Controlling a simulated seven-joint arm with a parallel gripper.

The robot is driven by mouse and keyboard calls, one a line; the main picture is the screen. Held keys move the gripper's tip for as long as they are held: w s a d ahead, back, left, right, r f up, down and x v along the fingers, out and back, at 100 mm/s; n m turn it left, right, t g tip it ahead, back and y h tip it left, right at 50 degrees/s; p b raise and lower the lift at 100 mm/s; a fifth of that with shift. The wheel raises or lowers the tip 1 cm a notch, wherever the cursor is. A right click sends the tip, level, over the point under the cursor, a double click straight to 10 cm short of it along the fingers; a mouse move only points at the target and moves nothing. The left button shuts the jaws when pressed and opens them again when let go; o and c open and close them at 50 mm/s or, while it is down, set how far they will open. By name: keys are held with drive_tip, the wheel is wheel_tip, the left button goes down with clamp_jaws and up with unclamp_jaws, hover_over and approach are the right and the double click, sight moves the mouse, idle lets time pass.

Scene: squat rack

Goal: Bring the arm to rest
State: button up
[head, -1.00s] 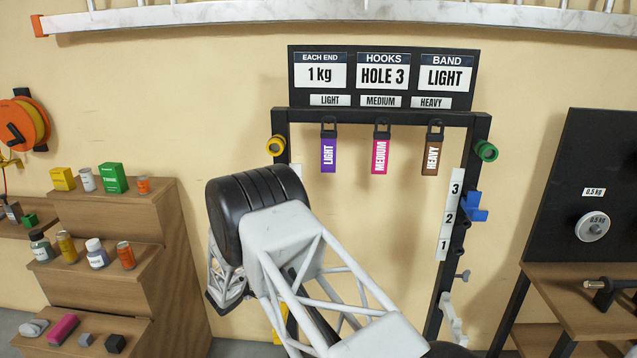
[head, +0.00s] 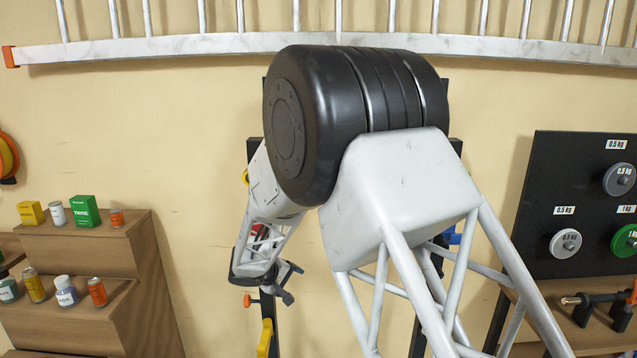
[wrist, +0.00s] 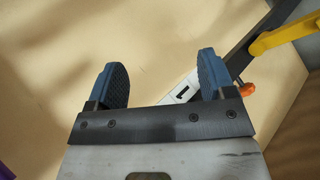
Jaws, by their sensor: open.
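My gripper (head: 282,284) is at the lower end of my folded arm, left of centre in the head view, in front of the rack's left post. In the wrist view my gripper (wrist: 162,80) has its two blue pads wide apart with nothing between them. A white label with a 1 (wrist: 182,91) and an orange knob (wrist: 246,90) on the dark post lie beyond the right pad. My large black joint and white lattice link fill the middle of the head view and hide most of the rack, its sign and its bands.
A yellow hook (head: 265,338) is on the left post just below my gripper; it also shows in the wrist view (wrist: 290,32). Wooden steps with small goods (head: 140,290) stand left. A black plate board (head: 560,180) stands right. A ladder (head: 150,48) hangs above.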

drive_tip(key=s+d+r+m+g+y, duration=0.2)
drive_tip(key=s+d+r+m+g, duration=0.25)
drive_tip(key=s+d+r, duration=1.4)
drive_tip(key=s+d+r+m+y, duration=0.1)
drive_tip(key=s+d, duration=0.2)
drive_tip(key=s, duration=0.7)
drive_tip(key=s+d+r+m+y, duration=0.1)
drive_tip(key=s+d+y, duration=0.1)
drive_tip(key=s, duration=0.8)
drive_tip(key=s+d+m+y, duration=0.1)
drive_tip(key=s+d+y, duration=0.1)
drive_tip(key=s, duration=0.7)
drive_tip(key=shift+s+d+r, duration=0.4)
drive_tip(key=shift+d, duration=0.4)
drive_tip(key=shift+m+t, duration=0.25)
